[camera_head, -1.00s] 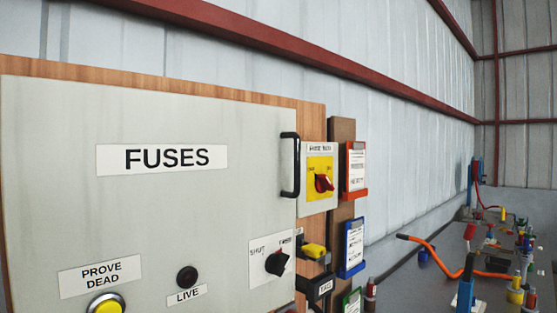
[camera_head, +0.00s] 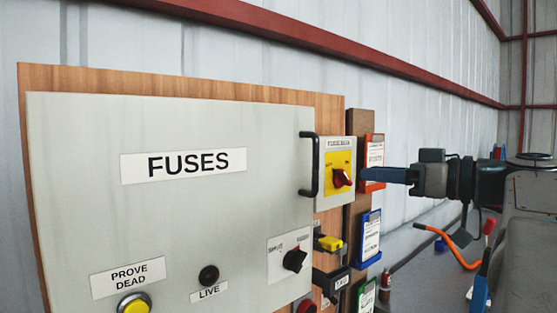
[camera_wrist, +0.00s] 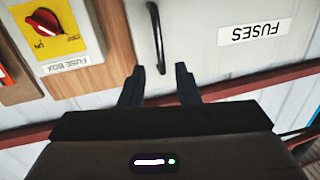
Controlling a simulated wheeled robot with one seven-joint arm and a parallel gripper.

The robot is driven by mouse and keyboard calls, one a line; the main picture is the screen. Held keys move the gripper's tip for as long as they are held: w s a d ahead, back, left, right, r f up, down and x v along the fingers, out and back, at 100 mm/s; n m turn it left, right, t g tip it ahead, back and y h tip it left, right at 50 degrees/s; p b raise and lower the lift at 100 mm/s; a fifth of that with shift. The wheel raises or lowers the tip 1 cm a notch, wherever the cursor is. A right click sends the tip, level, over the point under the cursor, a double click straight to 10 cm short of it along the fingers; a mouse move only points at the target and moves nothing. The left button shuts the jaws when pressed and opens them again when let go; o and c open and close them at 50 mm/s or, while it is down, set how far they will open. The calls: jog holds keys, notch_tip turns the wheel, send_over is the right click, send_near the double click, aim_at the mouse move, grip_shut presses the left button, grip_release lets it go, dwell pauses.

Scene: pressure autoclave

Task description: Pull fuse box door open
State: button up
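The fuse box door (camera_head: 90,210) is a large pale grey panel labelled FUSES, and it looks shut on its wooden backboard. Its black vertical bar handle (camera_head: 308,165) is at the door's upper right edge. My gripper (camera_head: 366,173) is to the right of the handle, in front of the wall side, with its fingers pointing left. In the wrist view, which is upside down, my gripper (camera_wrist: 160,76) is open and empty. The handle (camera_wrist: 154,38) lies ahead of the fingertips, roughly in line with the gap between them, not visibly touched.
Right of the handle is a yellow fuse box switch (camera_head: 339,174) with a red knob. A selector knob (camera_head: 294,259) and yellow button (camera_head: 134,304) are on the door. Clipboards (camera_head: 370,235) hang at the right, above a grey bench with an orange-handled tool (camera_head: 455,246).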

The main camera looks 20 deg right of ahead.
jog(key=r, duration=0.1)
jog(key=p, duration=0.4)
send_over(315, 188)
jog(key=shift+w+d, duration=0.15)
jog(key=shift+w, duration=0.15)
grip_shut()
